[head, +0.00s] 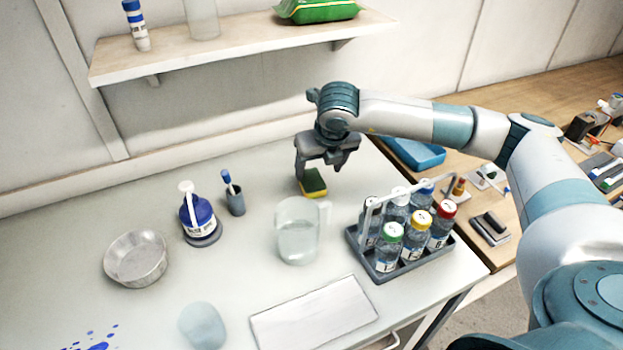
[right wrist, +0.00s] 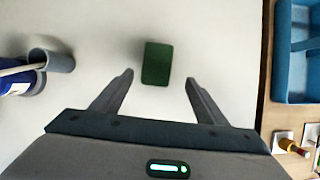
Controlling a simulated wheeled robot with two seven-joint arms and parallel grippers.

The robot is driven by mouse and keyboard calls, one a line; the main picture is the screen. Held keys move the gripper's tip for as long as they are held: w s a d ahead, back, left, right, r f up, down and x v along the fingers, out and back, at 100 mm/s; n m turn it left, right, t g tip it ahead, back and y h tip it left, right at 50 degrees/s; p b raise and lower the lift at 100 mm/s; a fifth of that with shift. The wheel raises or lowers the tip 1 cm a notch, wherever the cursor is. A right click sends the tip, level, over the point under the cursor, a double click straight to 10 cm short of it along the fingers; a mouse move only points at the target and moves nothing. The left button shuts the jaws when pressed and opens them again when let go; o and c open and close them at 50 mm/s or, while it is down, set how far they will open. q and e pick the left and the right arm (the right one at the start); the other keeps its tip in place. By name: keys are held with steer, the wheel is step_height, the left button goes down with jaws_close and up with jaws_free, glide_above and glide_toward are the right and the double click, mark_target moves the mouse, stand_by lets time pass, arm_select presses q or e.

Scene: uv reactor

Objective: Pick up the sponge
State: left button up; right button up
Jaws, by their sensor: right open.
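The sponge (head: 313,183) is green on top with a yellow side and lies on the white table near its back edge. In the right wrist view the sponge (right wrist: 157,63) shows its dark green top, just beyond and between the two fingertips. My right gripper (head: 322,172) is open above the sponge, with its fingers pointing down. It also shows in the right wrist view (right wrist: 159,76), with nothing between its fingers. The left gripper is not in view.
A clear beaker (head: 298,238) and a rack (head: 380,277) of capped bottles stand in front of the sponge. A grey cup (head: 235,203), blue bottle (head: 197,215) and metal bowl (head: 136,262) stand left. A shelf (head: 240,49) hangs behind. A blue tray (head: 415,153) is right.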

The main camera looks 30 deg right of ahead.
mark_target(312, 180)
steer(key=shift+w+f, duration=0.2)
steer(key=shift+f, duration=0.35)
steer(key=shift+w+a+f+p, duration=0.1)
steer(key=shift+w+f+p, duration=0.1)
steer(key=shift+p, duration=0.3)
steer(key=p+x, duration=0.2)
steer(key=x, duration=0.1)
steer(key=shift+w+a+f, duration=0.2)
steer(key=shift+w+f, duration=0.1)
steer(key=shift+w, duration=0.05)
steer(key=shift+w+d+f, duration=0.1)
steer(key=shift+w+f, duration=0.05)
steer(key=shift+f, duration=0.3)
steer(key=c, duration=1.1)
